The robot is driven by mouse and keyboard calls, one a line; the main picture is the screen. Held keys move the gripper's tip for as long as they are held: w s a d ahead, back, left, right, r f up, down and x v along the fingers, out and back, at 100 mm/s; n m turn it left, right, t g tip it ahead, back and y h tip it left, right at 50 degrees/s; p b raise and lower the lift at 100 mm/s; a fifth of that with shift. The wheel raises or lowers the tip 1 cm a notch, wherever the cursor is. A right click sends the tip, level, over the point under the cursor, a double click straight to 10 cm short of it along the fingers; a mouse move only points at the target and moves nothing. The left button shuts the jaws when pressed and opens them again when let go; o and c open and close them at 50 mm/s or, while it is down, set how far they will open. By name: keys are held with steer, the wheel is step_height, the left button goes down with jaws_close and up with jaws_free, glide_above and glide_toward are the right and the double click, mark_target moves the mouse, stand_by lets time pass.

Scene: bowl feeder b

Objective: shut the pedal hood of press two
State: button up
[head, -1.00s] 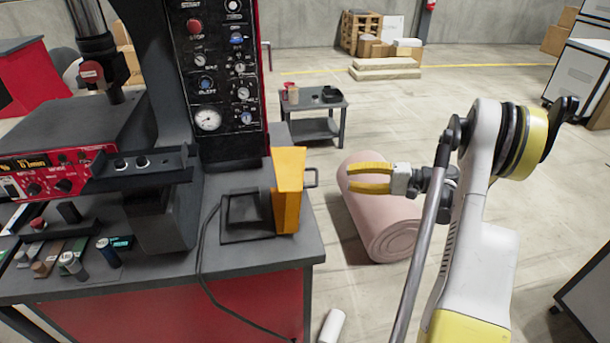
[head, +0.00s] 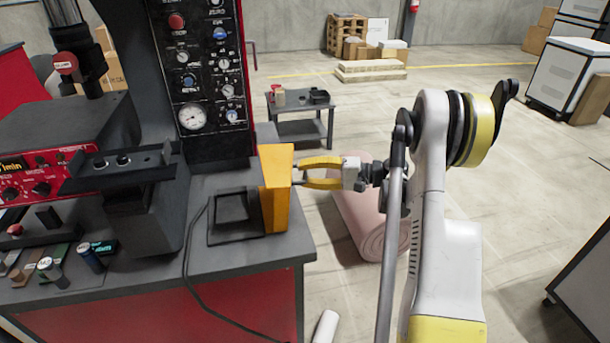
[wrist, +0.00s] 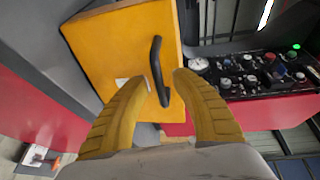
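The yellow pedal hood (head: 277,190) stands upright, raised at the right edge of a dark square frame (head: 228,218) on the grey press bench. In the wrist view the hood (wrist: 120,45) fills the upper middle, and its black bar handle (wrist: 157,68) faces me. My gripper (head: 302,173) is open at the hood's right side. In the wrist view its yellow fingers (wrist: 157,82) are spread, one on each side of the handle, with a gap around it. In the head view the handle is mostly hidden by the fingers.
The dark press column with its control panel (head: 205,75) rises behind the hood. A black cable (head: 186,255) runs over the bench front. A pink roll (head: 375,225) lies on the floor below my arm. A small grey table (head: 300,112) stands behind.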

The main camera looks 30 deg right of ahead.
steer(key=shift+c, duration=0.5)
jaws_close()
steer(key=shift+a+r, duration=0.1)
